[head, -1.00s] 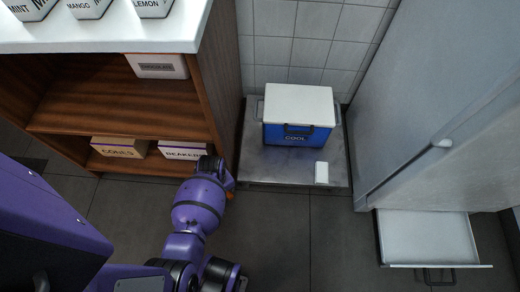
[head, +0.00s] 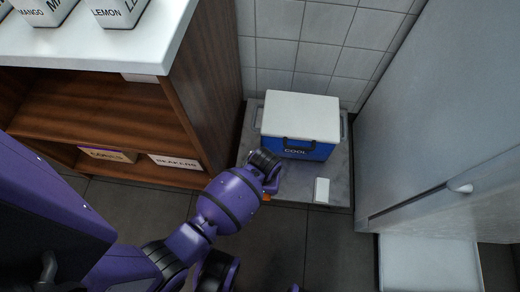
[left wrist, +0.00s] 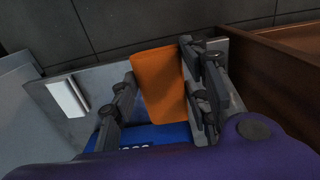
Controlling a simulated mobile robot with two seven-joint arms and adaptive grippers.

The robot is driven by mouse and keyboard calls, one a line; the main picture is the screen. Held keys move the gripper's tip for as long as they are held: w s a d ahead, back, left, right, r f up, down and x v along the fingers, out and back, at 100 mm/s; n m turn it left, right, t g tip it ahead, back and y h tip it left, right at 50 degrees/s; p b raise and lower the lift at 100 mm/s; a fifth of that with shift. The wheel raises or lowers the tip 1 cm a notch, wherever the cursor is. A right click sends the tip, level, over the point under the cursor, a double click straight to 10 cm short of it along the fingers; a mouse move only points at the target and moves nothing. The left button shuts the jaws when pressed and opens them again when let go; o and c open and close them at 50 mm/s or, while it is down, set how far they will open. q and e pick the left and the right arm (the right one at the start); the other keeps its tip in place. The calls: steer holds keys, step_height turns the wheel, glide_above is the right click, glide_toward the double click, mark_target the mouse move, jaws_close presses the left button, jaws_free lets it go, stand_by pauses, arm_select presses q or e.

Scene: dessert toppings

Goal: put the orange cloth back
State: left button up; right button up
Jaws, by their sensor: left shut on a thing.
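The orange cloth (left wrist: 158,84) is between the fingers of my left gripper (left wrist: 165,92) in the left wrist view, seen as a folded flat piece. My left gripper (head: 268,182) is shut on it. In the head view the gripper is low in front of the blue cooler box, left of its front; only a speck of orange shows there. In the left wrist view the blue cooler (left wrist: 150,134) shows behind the fingers, partly hidden. In the head view the cooler (head: 297,148), with a white lid, stands on a grey platform (head: 338,188). My right gripper is out of view.
A small white block (head: 321,190) lies on the platform right of the gripper. A wooden shelf unit (head: 205,95) with labelled boxes stands left. The grey fridge-like cabinet (head: 440,130) is at right, with an open drawer (head: 430,262) below. Dark floor lies in front.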

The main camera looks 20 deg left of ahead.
arm_select(q)
steer(key=w+f, duration=0.1)
steer(key=w+a+f+b, duration=0.1)
steer(key=f, duration=0.1)
steer(key=a+f+b, duration=0.1)
steer(key=shift+w+a+f, duration=0.2)
steer(key=shift+w+f, duration=0.05)
steer(key=shift+w, duration=0.15)
steer(key=f+b, duration=0.2)
steer(key=f, duration=0.1)
steer(key=w+a+f+b, duration=0.1)
steer(key=shift+f, duration=0.35)
steer(key=shift+r, duration=0.1)
steer(key=o, duration=1.1)
